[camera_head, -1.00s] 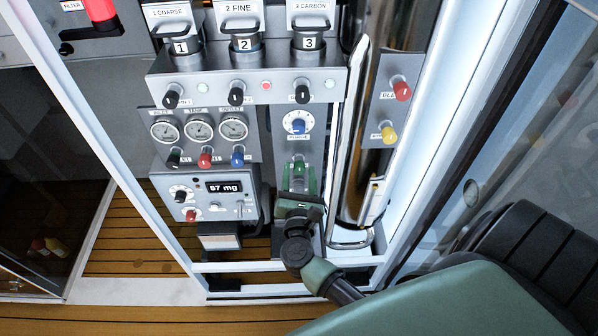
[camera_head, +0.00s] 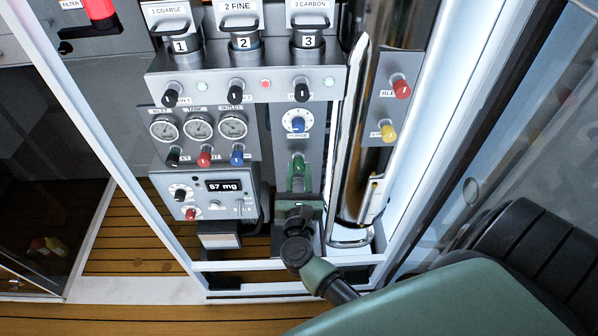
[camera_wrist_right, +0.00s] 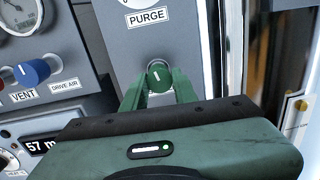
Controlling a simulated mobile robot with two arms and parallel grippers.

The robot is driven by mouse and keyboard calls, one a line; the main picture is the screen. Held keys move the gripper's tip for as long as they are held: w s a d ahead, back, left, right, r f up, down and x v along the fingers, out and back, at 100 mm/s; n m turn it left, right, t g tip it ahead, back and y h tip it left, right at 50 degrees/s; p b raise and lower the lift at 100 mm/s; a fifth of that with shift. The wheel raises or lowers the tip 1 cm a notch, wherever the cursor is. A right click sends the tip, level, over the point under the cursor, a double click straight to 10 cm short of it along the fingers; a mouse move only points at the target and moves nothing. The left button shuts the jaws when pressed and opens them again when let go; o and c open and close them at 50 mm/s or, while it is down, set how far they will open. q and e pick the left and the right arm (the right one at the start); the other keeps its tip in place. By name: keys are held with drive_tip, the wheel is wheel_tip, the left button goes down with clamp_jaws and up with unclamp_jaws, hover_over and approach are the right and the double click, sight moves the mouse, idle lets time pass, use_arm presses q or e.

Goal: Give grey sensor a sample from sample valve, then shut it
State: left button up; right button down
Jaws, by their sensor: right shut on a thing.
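My right gripper (camera_head: 297,188) reaches up from below. In the right wrist view its two green fingers (camera_wrist_right: 160,95) are closed around a green knob (camera_wrist_right: 160,76) under the PURGE label. The knob's white mark stands about upright; its own label is hidden, so I cannot tell from text whether it is the sample valve. The grey sensor box (camera_head: 243,210) at the lower left has a display (camera_head: 226,186) reading 57 mg, with small knobs and a lever on its face. My left gripper is not in view.
A blue PURGE dial (camera_head: 297,121) sits just above the gripper. Gauges (camera_head: 198,128) and the knobs under them are to its left. A shiny upright cylinder (camera_head: 353,150) stands close on the right. White frame bars (camera_head: 290,264) cross below.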

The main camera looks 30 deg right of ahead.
drive_tip(key=n, duration=0.4)
drive_tip(key=shift+n, duration=0.3)
drive_tip(key=n+p, duration=0.2)
drive_tip(key=n, duration=0.3)
drive_tip(key=shift+n, duration=0.4)
drive_tip(key=n+p, duration=0.1)
drive_tip(key=n, duration=0.2)
drive_tip(key=n+t+p, duration=0.1)
drive_tip(key=n, duration=0.2)
drive_tip(key=shift+s+r+n+y, duration=0.1)
drive_tip(key=shift+n+y, duration=0.2)
drive_tip(key=n+p, duration=0.2)
drive_tip(key=n, duration=0.3)
drive_tip(key=shift+n, duration=0.3)
drive_tip(key=c, duration=1.1)
unclamp_jaws()
drive_tip(key=shift+d, duration=0.1)
